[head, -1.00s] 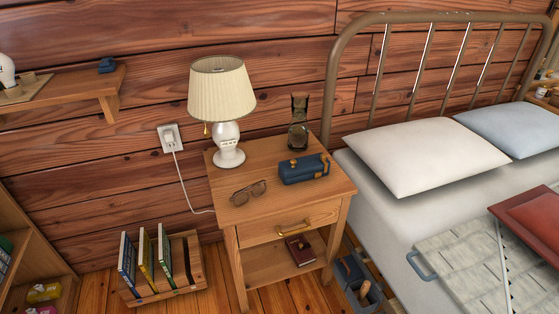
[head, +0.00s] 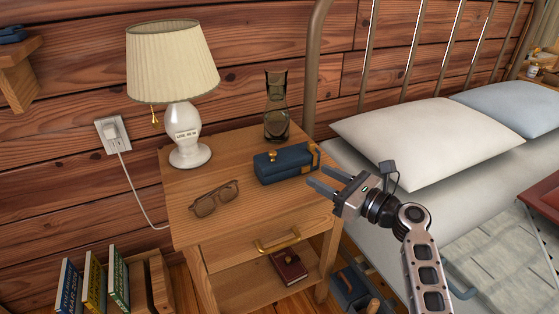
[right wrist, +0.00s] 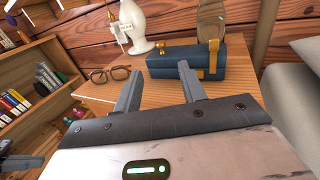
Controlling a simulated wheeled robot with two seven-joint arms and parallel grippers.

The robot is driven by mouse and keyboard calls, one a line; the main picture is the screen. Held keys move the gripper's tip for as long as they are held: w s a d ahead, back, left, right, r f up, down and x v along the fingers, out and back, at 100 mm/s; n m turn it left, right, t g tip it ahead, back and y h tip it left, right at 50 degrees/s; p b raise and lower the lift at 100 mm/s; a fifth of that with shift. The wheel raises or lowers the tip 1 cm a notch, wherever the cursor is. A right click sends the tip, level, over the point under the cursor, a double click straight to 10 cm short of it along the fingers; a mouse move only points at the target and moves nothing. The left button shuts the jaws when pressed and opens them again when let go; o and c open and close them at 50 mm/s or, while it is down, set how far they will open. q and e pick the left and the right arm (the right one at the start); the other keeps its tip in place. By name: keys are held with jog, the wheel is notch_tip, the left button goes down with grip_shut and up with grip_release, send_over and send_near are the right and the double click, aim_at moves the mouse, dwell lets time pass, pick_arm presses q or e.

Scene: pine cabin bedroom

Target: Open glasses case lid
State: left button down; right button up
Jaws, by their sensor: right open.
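The blue glasses case (head: 284,164) lies closed on the nightstand, with a brass clasp on its front side and a tan strap near its right end. It also shows in the right wrist view (right wrist: 172,68), just beyond my fingers. My right gripper (head: 324,181) is open and empty, at the right front of the case and apart from it. In the right wrist view the two fingers (right wrist: 160,88) point towards the case. Brown glasses (head: 214,199) lie on the nightstand to the left of the case.
The nightstand (head: 190,227) also holds a white lamp (head: 187,140) at the back left and a dark glass carafe (head: 276,115) behind the case. A bed with a white pillow (head: 425,140) stands at the right.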

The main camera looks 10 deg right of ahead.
aim_at(280, 164)
jog(key=x, duration=0.1)
jog(key=b+x, duration=0.2)
jog(key=x, duration=0.1)
jog(key=shift+f, duration=0.3)
jog(key=b+x, duration=0.5)
jog(key=x, duration=0.2)
jog(key=shift+w+a, duration=0.3)
jog(key=shift+w+a+r+b, duration=0.15)
jog(key=shift+w+a+b, duration=0.2)
jog(key=shift+w+a, duration=0.1)
pick_arm(q)
jog(key=r+t, duration=0.1)
jog(key=d+r+t+h, duration=0.1)
jog(key=w+d+r+t+h, duration=0.1)
jog(key=r, duration=0.1)
jog(key=shift+d+t, duration=0.2)
jog(key=shift+t, duration=0.2)
pick_arm(e)
jog(key=shift+w+r, duration=0.1)
grip_shut()
